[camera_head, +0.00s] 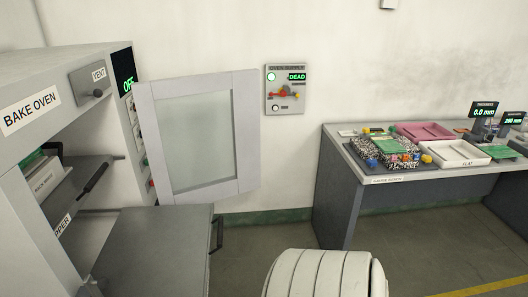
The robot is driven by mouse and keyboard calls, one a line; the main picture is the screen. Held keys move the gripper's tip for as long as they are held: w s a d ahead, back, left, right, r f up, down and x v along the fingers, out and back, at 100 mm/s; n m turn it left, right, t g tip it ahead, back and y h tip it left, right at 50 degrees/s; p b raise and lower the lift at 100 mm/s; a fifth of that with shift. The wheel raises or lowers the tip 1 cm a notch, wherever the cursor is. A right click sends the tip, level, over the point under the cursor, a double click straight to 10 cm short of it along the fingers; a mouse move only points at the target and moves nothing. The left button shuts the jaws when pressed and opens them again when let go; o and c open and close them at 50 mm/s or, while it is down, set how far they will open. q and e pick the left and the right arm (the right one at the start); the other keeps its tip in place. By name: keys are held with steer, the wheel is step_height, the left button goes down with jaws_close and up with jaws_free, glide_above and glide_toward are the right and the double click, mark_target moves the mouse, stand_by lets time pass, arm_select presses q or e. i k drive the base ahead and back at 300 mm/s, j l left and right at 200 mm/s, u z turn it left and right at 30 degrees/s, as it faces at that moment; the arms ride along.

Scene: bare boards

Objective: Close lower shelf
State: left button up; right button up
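The bake oven (30,80) stands at the left with its glass-paned door (246,140) swung open. A flat grey shelf (155,240), which appears to be the lower shelf, sticks out of the oven toward the right. Its dark handle (217,233) is on the right front edge. The upper shelf (75,195), with a partly readable label and a black handle (95,177), sits further back inside the oven, above it. Neither gripper can be made out. A white rounded part of my own body shows at the bottom centre.
The open door hangs behind the extended shelf. A wall panel (286,88) reads DEAD. A grey bench (340,185) at the right holds a pink tray (425,132), a pale tray (455,153) and small coloured items. Floor between oven and bench is clear.

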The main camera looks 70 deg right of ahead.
mark_target(166, 251)
steer(key=z, duration=1.75)
